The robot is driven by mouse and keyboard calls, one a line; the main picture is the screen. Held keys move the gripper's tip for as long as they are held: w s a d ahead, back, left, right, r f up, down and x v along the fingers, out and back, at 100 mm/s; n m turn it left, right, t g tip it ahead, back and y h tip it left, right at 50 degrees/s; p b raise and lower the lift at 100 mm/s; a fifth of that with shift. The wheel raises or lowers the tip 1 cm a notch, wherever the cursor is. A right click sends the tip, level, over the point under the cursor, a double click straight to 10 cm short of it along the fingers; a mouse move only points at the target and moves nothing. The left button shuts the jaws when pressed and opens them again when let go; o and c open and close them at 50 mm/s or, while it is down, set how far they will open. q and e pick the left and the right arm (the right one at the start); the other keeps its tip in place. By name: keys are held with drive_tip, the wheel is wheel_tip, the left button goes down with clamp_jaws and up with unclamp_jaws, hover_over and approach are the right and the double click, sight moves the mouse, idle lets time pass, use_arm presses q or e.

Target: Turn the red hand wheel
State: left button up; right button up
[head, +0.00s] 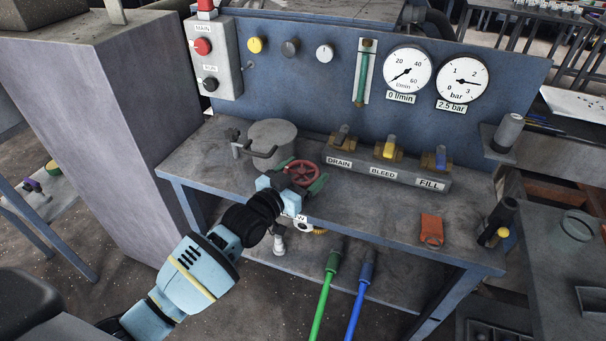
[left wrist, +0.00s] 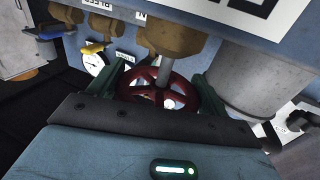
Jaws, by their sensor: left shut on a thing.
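The red hand wheel (head: 303,172) is a small spoked wheel at the front edge of the blue-grey bench in the head view. It also shows in the left wrist view (left wrist: 133,82), with a grey stem through its middle below a brass valve body (left wrist: 176,35). My left gripper (head: 300,175) is at the wheel, with one dark green finger on each side of the rim. In the left wrist view the fingers (left wrist: 158,92) flank the wheel, shut on it. My right gripper is in neither view.
A grey cylinder with a bent handle (head: 272,140) stands just behind the wheel. The DRAIN, BLEED and FILL valves (head: 387,150) are in a row to the right. An orange tag (head: 431,229) lies on the bench. Green (head: 322,300) and blue (head: 356,305) hoses hang in front.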

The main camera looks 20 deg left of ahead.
use_arm(q)
drive_tip(key=shift+r+h, duration=0.15)
drive_tip(key=shift+h, duration=0.15)
drive_tip(key=o, duration=1)
drive_tip(key=shift+s+f, duration=0.15)
drive_tip(key=shift+f, duration=0.05)
drive_tip(key=v, duration=0.7)
drive_tip(key=shift+s, duration=0.2)
drive_tip(key=shift+a+r, duration=0.1)
